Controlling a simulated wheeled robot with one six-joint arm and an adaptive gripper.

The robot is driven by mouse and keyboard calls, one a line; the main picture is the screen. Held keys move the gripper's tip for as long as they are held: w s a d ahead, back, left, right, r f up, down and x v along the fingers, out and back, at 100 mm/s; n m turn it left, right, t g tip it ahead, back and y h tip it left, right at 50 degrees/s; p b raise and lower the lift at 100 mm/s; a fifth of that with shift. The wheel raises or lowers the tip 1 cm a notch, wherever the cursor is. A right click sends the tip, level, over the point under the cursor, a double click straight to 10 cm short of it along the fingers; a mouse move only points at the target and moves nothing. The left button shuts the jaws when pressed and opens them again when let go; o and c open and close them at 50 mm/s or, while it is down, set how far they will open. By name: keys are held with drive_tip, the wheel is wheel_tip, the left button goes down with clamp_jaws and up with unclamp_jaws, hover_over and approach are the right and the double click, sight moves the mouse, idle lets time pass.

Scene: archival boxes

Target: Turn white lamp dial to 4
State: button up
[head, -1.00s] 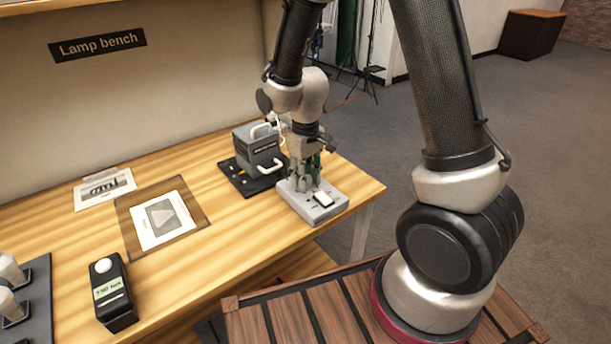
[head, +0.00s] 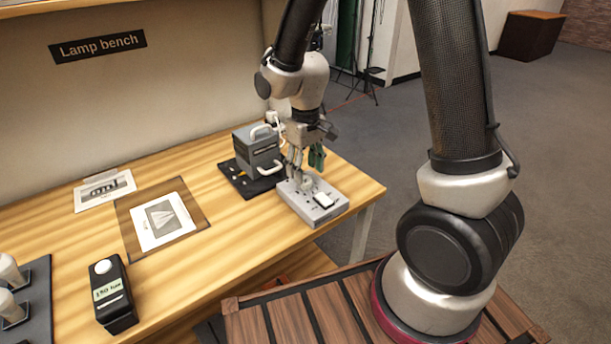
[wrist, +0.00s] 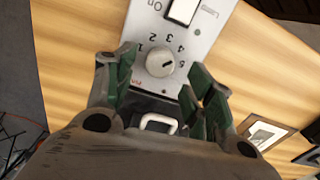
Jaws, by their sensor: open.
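The white lamp dial (wrist: 160,62) is a round, pale knob on a grey control box (head: 312,212), with the numbers 1 to 5 printed around it. In the wrist view its small dark mark appears to be on the side of the 5, but the exact setting is hard to read. My gripper (head: 298,178) is over the box. Its two green-lined fingers are open, one on each side of the dial in the wrist view (wrist: 162,64), with gaps between them and the knob.
A white On switch (wrist: 183,11) sits on the same box. A grey lamp unit with a handle (head: 258,148) stands on a black mat close behind. A black meter with a lit display (head: 112,292) and a framed card (head: 163,220) are left on the wooden bench.

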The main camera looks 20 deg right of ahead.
sight(306, 179)
wheel_tip(306, 179, up, 9)
drive_tip(key=shift+f, duration=0.2)
idle(0.3)
drive_tip(key=s+d+r+m+t, duration=0.2)
drive_tip(key=s+d+r, duration=0.4)
drive_tip(key=s, duration=0.3)
drive_tip(key=s+d+r+m+t, duration=0.2)
drive_tip(key=s+d+r, duration=0.5)
drive_tip(key=s+d, duration=0.2)
drive_tip(key=shift+s+m, duration=0.3)
drive_tip(key=shift+s, duration=0.2)
